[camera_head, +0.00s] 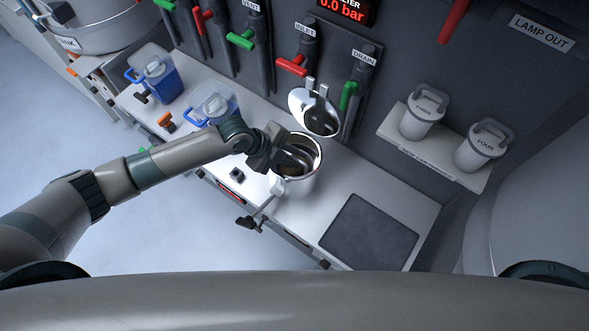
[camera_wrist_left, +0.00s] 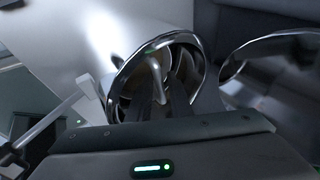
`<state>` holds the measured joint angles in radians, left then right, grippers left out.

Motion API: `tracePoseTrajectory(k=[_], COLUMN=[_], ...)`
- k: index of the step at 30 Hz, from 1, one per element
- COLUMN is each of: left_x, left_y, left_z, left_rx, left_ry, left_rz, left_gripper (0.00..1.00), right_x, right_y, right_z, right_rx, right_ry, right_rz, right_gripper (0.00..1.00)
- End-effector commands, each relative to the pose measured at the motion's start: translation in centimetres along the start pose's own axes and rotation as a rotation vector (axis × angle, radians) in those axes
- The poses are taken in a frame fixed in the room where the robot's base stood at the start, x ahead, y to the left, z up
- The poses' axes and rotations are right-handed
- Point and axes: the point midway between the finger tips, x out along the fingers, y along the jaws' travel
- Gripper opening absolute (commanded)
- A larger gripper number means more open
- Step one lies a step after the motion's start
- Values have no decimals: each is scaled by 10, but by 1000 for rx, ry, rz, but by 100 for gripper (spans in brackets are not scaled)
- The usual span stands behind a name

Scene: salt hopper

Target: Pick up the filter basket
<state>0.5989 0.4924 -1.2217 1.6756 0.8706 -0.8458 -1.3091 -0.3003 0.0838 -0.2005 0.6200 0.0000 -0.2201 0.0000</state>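A shiny round filter housing (camera_head: 302,183) stands on the bench with its lid (camera_head: 315,112) tipped open behind it. Its rim (camera_wrist_left: 123,82) also shows in the wrist view. The filter basket seems to be down inside the housing; a pale bent bar like its handle (camera_wrist_left: 157,80) shows within the rim, and the rest is hidden by shadow and my gripper. My left gripper (camera_head: 292,160) reaches into the mouth of the housing from the left. In the wrist view its dark fingers (camera_wrist_left: 165,103) are beside the bar; I cannot tell whether they grip it. My right gripper is not seen.
Two blue-and-white jugs (camera_head: 158,82) stand on the bench to the left. A dark mat (camera_head: 368,233) lies at the right of the bench. Two lidded white canisters (camera_head: 423,112) stand on a shelf (camera_head: 430,153).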

Motion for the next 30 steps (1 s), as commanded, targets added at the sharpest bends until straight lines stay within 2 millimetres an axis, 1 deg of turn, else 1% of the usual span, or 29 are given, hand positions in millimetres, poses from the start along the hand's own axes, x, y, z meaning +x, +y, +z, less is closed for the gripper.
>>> tracePoseTrajectory(k=[3, 5, 6, 14, 30], left_x=[0, 0, 0, 0, 0], left_y=[0, 0, 0, 0, 0], left_z=[0, 0, 0, 0, 1], left_rx=[0, 0, 0, 1, 1], left_ry=[0, 0, 0, -1, -2], left_rz=[0, 0, 0, 0, 1], left_gripper=[19, 4, 0, 0, 0], right_x=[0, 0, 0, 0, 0], right_y=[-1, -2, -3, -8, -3], right_z=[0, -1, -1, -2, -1], right_rx=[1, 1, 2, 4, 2], right_ry=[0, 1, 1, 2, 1], right_rz=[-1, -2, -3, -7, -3], right_gripper=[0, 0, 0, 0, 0])
